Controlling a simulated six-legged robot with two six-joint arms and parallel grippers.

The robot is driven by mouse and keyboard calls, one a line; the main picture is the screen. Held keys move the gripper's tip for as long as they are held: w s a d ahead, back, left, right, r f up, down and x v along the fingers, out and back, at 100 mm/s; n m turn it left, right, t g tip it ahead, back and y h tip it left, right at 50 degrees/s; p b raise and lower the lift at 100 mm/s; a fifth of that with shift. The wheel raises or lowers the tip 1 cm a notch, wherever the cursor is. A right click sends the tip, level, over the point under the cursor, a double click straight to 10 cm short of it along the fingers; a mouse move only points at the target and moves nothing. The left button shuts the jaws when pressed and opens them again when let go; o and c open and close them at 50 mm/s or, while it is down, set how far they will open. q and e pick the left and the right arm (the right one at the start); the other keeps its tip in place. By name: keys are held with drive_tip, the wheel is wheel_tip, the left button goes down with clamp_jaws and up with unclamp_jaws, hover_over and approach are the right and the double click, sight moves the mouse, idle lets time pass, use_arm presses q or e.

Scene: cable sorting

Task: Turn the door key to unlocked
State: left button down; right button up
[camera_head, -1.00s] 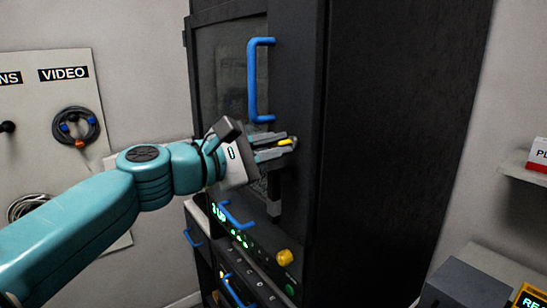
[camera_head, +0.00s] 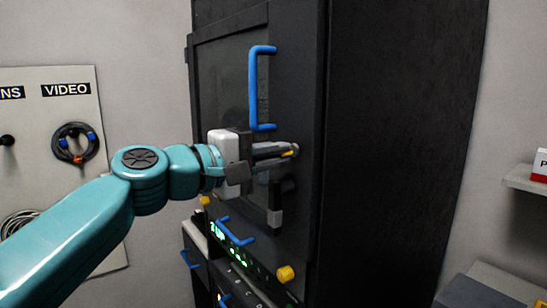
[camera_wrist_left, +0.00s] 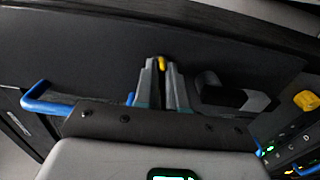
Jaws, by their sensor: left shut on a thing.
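The door key is a small yellow piece (camera_head: 289,154) on the black cabinet door, right of the lower end of the long blue handle. My left gripper (camera_head: 291,150) reaches it from the left and is shut on it. In the left wrist view the yellow key (camera_wrist_left: 161,63) shows between the tips of my left gripper (camera_wrist_left: 161,70). The fingers hide most of the key, so I cannot tell its exact angle. My right gripper is not in view.
A long blue handle (camera_head: 253,90) stands out just above my gripper. A black lever with a grey end (camera_head: 275,217) sits below it. Lower down are a smaller blue handle (camera_head: 236,234) and a yellow knob (camera_head: 286,274). A shelf (camera_head: 524,181) is at the right.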

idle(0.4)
use_arm(q)
drive_tip(key=c, duration=1.2)
unclamp_jaws()
drive_tip(key=shift+d, duration=0.15)
drive_tip(key=b+v, duration=0.4)
drive_tip(key=v, duration=1.2)
drive_tip(key=shift+s, duration=0.1)
